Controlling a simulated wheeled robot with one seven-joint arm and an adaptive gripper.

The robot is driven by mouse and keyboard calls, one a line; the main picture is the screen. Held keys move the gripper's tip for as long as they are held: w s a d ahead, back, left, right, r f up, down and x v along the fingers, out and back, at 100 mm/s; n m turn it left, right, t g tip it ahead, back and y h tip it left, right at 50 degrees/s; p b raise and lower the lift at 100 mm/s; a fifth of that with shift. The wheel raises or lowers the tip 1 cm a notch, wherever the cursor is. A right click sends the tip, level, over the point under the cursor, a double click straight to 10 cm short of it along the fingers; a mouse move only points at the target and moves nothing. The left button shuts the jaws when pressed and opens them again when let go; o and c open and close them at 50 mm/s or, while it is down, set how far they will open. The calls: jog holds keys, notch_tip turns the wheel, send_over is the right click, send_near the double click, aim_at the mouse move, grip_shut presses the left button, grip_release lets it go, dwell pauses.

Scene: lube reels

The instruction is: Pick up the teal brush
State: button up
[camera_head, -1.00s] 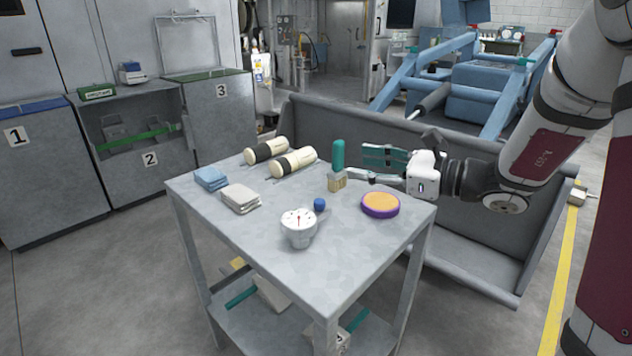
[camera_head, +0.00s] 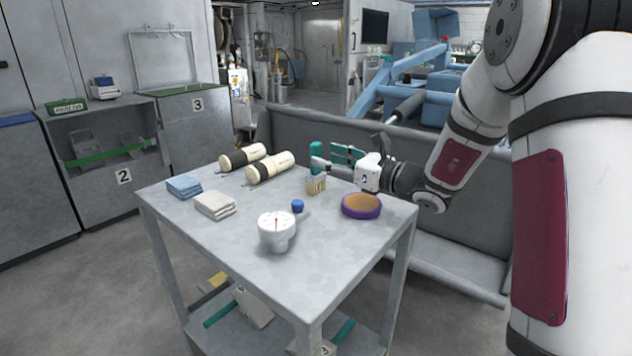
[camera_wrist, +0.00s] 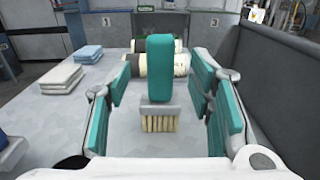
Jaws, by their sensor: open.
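The teal brush (camera_head: 315,157) stands upright on the table, bristles down and teal handle up. In the wrist view the brush (camera_wrist: 160,68) is centred between my two teal-padded fingers, with a visible gap on each side. My gripper (camera_head: 335,160) is open and level, reaching in from the right at the height of the handle. In the wrist view my gripper (camera_wrist: 161,100) has a finger on each side of the brush. In the head view a fingertip partly hides the handle. How deep the brush sits between the fingers is hard to tell.

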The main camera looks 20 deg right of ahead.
aim_at(321, 142)
jog(key=x, duration=0.2)
jog(key=b+x, duration=0.1)
jog(key=x, duration=0.1)
jog(key=shift+w+a+f, duration=0.1)
jog(key=shift+w+f, duration=0.1)
jog(key=shift+w, duration=0.05)
grip_shut()
jog(key=shift+r, duration=0.1)
jog(key=shift+r, duration=0.55)
jog(key=r+p, duration=0.1)
jog(key=d+r+p, duration=0.1)
jog(key=shift+s+d+r, duration=0.1)
jog(key=shift+s+r, duration=0.1)
jog(key=shift+r, duration=0.1)
jog(key=s+d+r+p, duration=0.1)
jog(key=s+d+p, duration=0.2)
jog(key=d, duration=1)
jog(key=s, duration=0.2)
jog(key=shift+s+d, duration=0.3)
jog(key=shift+d, duration=0.05)
